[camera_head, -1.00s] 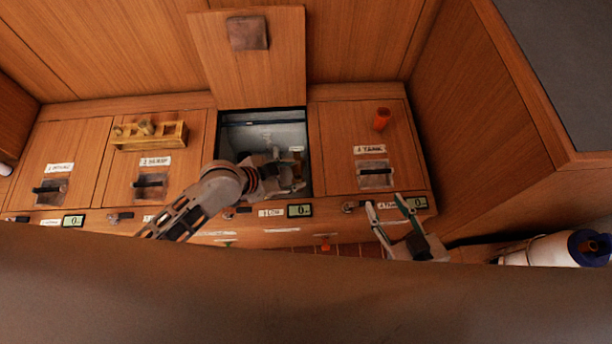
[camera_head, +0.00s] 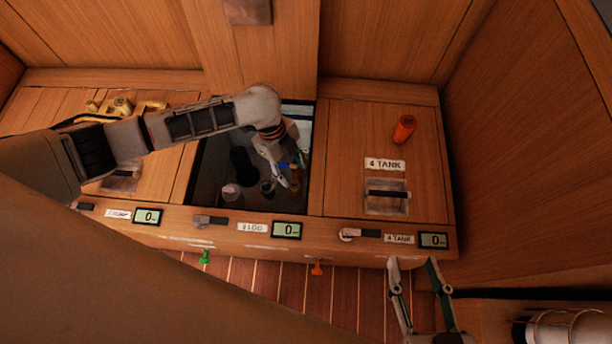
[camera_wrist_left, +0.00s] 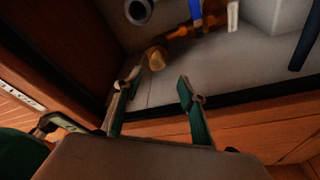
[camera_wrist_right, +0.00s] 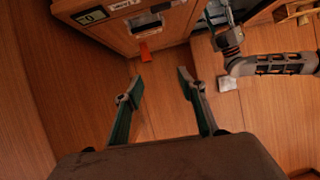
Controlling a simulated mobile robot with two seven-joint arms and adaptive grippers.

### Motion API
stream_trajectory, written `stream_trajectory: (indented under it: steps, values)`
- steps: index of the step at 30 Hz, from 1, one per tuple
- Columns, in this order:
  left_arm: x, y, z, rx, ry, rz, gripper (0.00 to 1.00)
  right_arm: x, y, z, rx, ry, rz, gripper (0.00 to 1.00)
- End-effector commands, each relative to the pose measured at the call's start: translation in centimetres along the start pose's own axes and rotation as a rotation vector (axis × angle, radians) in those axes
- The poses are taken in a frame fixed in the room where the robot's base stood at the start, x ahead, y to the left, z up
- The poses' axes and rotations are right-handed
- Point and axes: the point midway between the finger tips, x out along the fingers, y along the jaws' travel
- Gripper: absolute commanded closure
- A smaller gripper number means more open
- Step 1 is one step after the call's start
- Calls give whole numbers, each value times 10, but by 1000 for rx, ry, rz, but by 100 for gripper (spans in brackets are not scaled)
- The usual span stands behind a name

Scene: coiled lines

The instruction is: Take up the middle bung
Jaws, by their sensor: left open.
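A tan bung-like plug (camera_wrist_left: 155,57) shows in the left wrist view on the grey floor of the open locker, just beyond my left fingertips. I cannot tell whether it is the middle bung. My left gripper (camera_wrist_left: 158,88) is open and empty, with the plug ahead of its gap, apart from the fingers. In the head view my left gripper (camera_head: 284,168) is down in the open locker (camera_head: 212,165), and my arm hides part of the inside. My right gripper (camera_head: 413,264) is open and empty in front of the locker fronts.
Dark pipe ends (camera_head: 232,193), one also in the left wrist view (camera_wrist_left: 138,10), stand in the locker. A blue part (camera_wrist_left: 195,14) lies beyond. An orange cylinder (camera_head: 404,128) stands on the tank lid. A brass-coloured rack (camera_head: 122,106) is at left. Green (camera_head: 204,257) and orange (camera_head: 317,267) fittings are below.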

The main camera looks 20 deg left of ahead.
Motion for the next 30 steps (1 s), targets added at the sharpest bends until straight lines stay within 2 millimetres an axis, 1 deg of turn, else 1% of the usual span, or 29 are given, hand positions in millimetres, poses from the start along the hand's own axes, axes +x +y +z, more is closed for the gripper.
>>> stream_trajectory:
  steps: [2, 11, 17, 19, 23, 30]
  values:
    - [4, 1, 3, 4, -2, 9, 59, 0, -2, 3, 13, -2, -3, 60]
    - [35, 4, 4, 3, 0, 12, 59, 3, -21, 12, 146, 5, -31, 60]
    - [66, 15, 7, 2, 2, 18, 59, 5, -42, 22, 315, 14, -57, 60]
    - [74, 13, 6, 2, 2, 15, 59, 5, -47, 22, 366, 20, -63, 60]
    - [79, 10, 7, 3, -2, 8, 59, 6, -52, 20, 420, 33, -69, 60]
    - [76, 7, 6, 5, -4, 2, 59, 6, -53, 16, 427, 40, -71, 60]
